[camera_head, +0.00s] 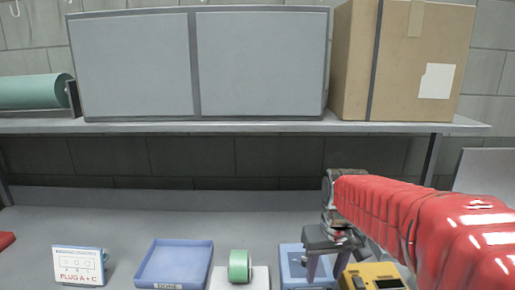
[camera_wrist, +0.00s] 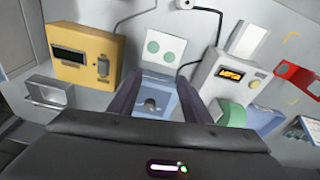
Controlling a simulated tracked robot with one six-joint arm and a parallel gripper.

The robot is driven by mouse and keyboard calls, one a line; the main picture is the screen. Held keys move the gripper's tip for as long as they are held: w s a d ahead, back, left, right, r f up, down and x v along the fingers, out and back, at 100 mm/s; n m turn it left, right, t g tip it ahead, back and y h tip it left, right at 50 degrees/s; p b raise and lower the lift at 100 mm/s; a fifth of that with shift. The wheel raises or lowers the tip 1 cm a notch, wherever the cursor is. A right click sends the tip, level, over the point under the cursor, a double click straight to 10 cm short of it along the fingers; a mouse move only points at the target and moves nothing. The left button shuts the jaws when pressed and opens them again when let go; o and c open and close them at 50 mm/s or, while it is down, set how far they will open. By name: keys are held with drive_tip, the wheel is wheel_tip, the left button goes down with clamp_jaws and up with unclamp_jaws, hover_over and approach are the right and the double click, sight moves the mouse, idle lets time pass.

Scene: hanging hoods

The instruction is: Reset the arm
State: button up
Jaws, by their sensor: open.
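My gripper (camera_head: 325,262) hangs from my red-sleeved arm over the right part of the grey bench in the head view. In the wrist view, the two dark fingers of my gripper (camera_wrist: 168,88) stand apart, with nothing held between them. Beyond them is a light blue fixture (camera_wrist: 153,100) with a dark recess. The same blue fixture (camera_head: 291,262) shows in the head view, partly hidden by my gripper. I cannot tell the exact gap between fingertips and fixture.
A yellow device (camera_head: 372,276) is right of the fixture. A green cylinder (camera_head: 239,266), a blue tray (camera_head: 174,282) and a sign (camera_head: 79,265) reading "PLUG A + C" stand to the left. A shelf (camera_head: 250,126) with a cardboard box (camera_head: 402,60) spans above the bench.

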drive_tip(key=s+r+m+t, duration=0.1)
drive_tip(key=s+r+t, duration=0.1)
drive_tip(key=s, duration=1.6)
drive_tip(key=shift+t, duration=0.9)
drive_tip(key=shift+a, duration=0.1)
drive_tip(key=shift+c, duration=0.5)
